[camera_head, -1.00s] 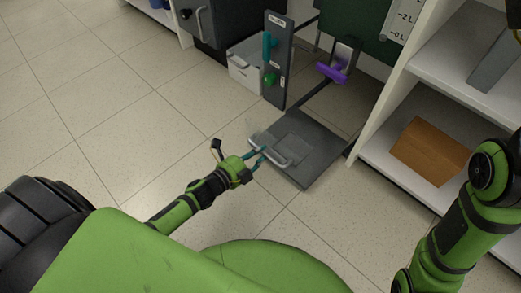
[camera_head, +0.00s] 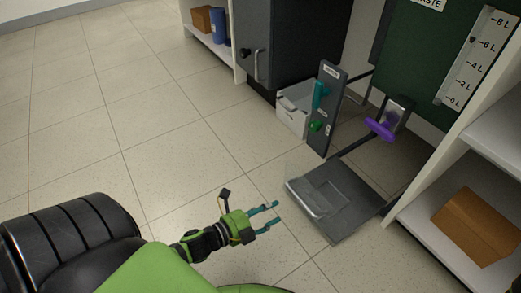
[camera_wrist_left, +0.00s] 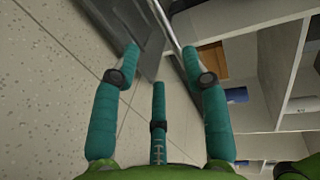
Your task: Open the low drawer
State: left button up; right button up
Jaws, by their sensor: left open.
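A low, flat dark grey drawer-like unit (camera_head: 355,205) lies at floor level below the rig. A pale handle bar (camera_head: 322,208) runs along its near left side. I cannot tell for certain how far it is pulled out. My left gripper (camera_head: 277,213) has teal fingers, spread open and empty, just left of the handle and apart from it in the head view. In the left wrist view the open fingers (camera_wrist_left: 160,58) point towards a grey slab (camera_wrist_left: 135,28) and a thin metal bar (camera_wrist_left: 164,22). My right gripper is not in view.
An upright grey panel (camera_head: 328,110) with teal and green handles stands behind the unit, beside a white box (camera_head: 295,108). A purple handle (camera_head: 380,129) hangs above. A white shelf (camera_head: 440,240) with a brown box (camera_head: 478,226) stands right. Tiled floor (camera_head: 120,130) is free at left.

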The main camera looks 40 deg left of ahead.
pick_arm(q)
jog(key=shift+v, duration=1.4)
